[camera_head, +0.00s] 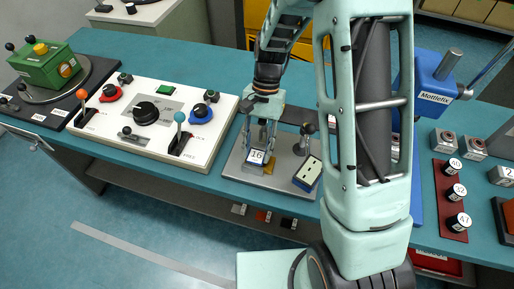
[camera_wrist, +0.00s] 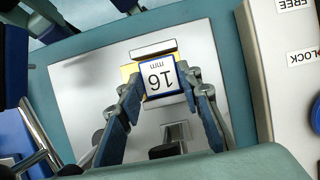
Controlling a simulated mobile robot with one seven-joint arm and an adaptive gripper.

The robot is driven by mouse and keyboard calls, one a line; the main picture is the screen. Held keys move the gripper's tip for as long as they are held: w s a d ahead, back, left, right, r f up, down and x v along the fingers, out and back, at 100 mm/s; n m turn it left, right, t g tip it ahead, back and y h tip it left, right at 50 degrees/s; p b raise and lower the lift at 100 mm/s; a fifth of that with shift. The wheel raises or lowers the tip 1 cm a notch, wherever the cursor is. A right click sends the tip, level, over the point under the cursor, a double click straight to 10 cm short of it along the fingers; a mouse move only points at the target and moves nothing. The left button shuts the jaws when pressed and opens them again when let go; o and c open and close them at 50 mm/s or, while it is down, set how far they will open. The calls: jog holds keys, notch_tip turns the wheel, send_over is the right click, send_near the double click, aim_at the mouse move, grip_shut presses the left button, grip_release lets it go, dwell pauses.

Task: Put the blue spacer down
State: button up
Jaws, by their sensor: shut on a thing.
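In the head view the spacer (camera_head: 256,157) is between the fingertips of my gripper (camera_head: 258,150), over the front part of a light grey plate (camera_head: 238,158). A yellow part (camera_head: 268,168) shows beside and under the spacer. I cannot tell whether the spacer touches it or hangs just above it.
A white panel (camera_head: 150,88) with knobs and levers stands left of the plate. A tilted box with a pale face (camera_head: 308,173) and a dark-topped post (camera_head: 304,138) are at the plate's right. A red strip with black knobs (camera_head: 451,200) lies further right. My arm hides part of the table.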

jog(key=o, duration=1.3)
jog(key=shift+f, duration=0.1)
jog(key=v, duration=1.2)
jog(key=shift+s+r+b, duration=0.15)
jog(key=shift+r+b, duration=0.1)
jog(key=shift+b, duration=0.05)
